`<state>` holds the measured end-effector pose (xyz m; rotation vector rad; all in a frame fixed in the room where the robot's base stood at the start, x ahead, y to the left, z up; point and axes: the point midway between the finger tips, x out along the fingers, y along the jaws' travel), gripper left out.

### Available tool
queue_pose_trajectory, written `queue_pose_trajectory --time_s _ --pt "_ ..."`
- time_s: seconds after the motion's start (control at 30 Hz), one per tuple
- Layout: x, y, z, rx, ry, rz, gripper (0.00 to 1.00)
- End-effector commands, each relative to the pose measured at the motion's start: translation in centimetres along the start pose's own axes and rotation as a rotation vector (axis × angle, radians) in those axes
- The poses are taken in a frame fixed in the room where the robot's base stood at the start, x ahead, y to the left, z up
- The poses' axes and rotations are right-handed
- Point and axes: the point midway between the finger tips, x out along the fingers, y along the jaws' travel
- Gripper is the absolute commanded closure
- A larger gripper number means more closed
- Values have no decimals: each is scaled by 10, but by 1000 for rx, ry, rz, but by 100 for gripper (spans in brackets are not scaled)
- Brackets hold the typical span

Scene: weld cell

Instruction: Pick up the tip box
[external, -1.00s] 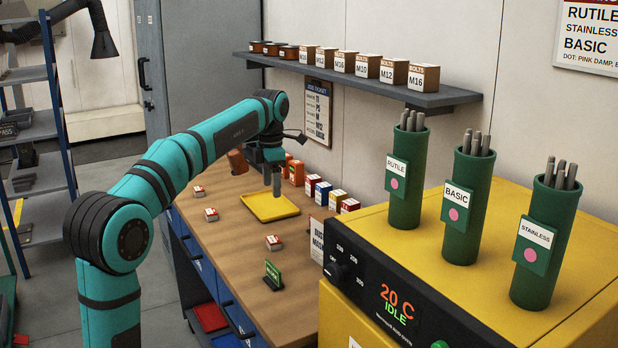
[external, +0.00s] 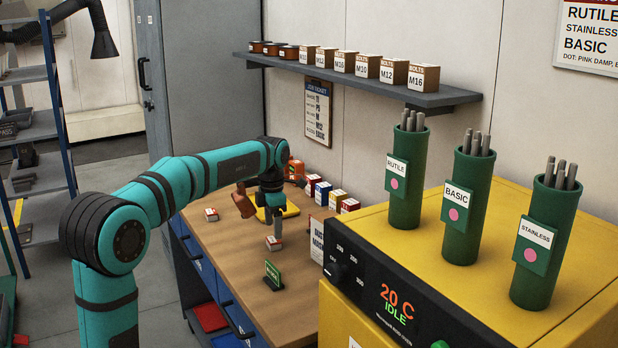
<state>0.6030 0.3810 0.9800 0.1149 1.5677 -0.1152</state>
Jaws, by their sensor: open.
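Small red-and-white boxes lie on the wooden bench; which one is the tip box I cannot tell, as their labels are too small to read. One box (external: 275,244) lies right at my gripper (external: 274,241), which is open and pointing down at it. The near finger overlaps the box in the picture, so I cannot tell whether the fingers are around it or just above. Another such box (external: 211,215) lies further left on the bench, clear of the arm.
A yellow tray (external: 291,210) is partly hidden behind my wrist. A row of small cartons (external: 322,193) stands along the back of the bench. A green sign (external: 272,275) stands in front of the gripper. The yellow oven (external: 400,250) stands at right.

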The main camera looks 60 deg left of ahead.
Motion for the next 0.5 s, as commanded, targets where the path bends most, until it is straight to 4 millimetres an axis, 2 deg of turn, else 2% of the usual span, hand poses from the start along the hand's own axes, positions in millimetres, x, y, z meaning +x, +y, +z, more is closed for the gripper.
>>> queue_pose_trajectory --time_s 0.23,0.5 --pt "34 -2 -1 0 1 -2 33" --pt "41 -1 -1 0 -1 0 33"
